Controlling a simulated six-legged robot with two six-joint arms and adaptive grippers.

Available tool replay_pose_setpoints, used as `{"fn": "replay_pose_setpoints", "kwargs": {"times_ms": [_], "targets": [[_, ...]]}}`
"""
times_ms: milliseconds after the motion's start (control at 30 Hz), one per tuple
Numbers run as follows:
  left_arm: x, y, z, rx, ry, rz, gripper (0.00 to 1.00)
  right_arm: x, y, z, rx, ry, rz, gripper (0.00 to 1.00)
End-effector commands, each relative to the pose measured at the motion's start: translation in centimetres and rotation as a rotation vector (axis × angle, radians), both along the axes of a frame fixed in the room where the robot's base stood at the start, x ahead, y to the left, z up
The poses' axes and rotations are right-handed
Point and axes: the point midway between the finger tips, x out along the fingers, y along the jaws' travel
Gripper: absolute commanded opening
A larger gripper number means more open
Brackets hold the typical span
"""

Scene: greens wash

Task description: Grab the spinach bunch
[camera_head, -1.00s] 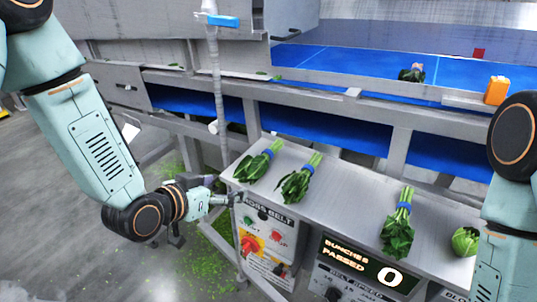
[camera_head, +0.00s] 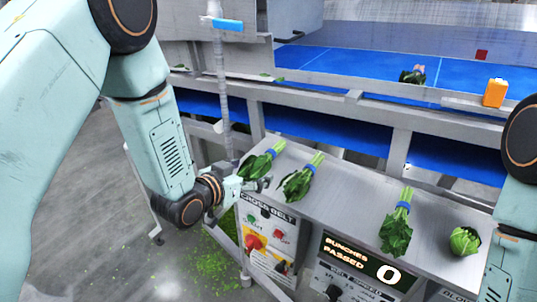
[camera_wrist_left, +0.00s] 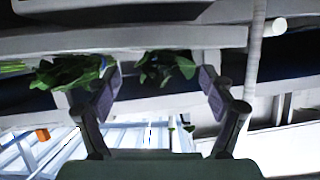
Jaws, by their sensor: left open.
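Three dark green leafy bunches with blue bands lie on the grey metal shelf: one at the left (camera_head: 258,165), one beside it (camera_head: 298,184) and one further right (camera_head: 396,232). I cannot tell by label which is the spinach. My left gripper (camera_head: 253,187) is open and empty, at the shelf's left edge just below the leftmost bunch. In the left wrist view the open fingers (camera_wrist_left: 160,92) frame a leafy bunch (camera_wrist_left: 165,66) beyond them; another bunch (camera_wrist_left: 70,73) lies to the left. My right gripper is out of view.
A round green head (camera_head: 465,240) sits at the shelf's right. Behind are a blue belt (camera_head: 350,68) with a banded bunch (camera_head: 412,76) and an orange box (camera_head: 495,92). An upright grey post (camera_head: 224,95) stands close to my left forearm. The shelf's middle is clear.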

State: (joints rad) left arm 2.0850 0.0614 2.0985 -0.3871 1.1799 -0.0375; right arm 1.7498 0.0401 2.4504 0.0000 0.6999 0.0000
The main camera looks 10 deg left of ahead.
Motion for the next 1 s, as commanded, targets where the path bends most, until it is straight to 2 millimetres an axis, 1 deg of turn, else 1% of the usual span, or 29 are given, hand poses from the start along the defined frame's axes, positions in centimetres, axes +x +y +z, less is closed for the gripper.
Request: {"fn": "replay_pose_setpoints", "kwargs": {"times_ms": [33, 133, 400, 1000], "targets": [[0.54, -0.16, -0.13, 0.000, -0.001, -0.001, 0.82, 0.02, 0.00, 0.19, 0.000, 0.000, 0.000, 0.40], [1.07, -0.34, -0.45, 0.000, 0.001, -0.001, 0.82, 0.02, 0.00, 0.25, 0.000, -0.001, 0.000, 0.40], [1.22, -0.39, -0.56, -0.001, 0.001, -0.001, 0.82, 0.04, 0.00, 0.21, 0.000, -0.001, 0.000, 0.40], [1.16, -0.37, -0.64, -0.001, 0.003, 0.001, 0.31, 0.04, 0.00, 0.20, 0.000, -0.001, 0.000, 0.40]]}}
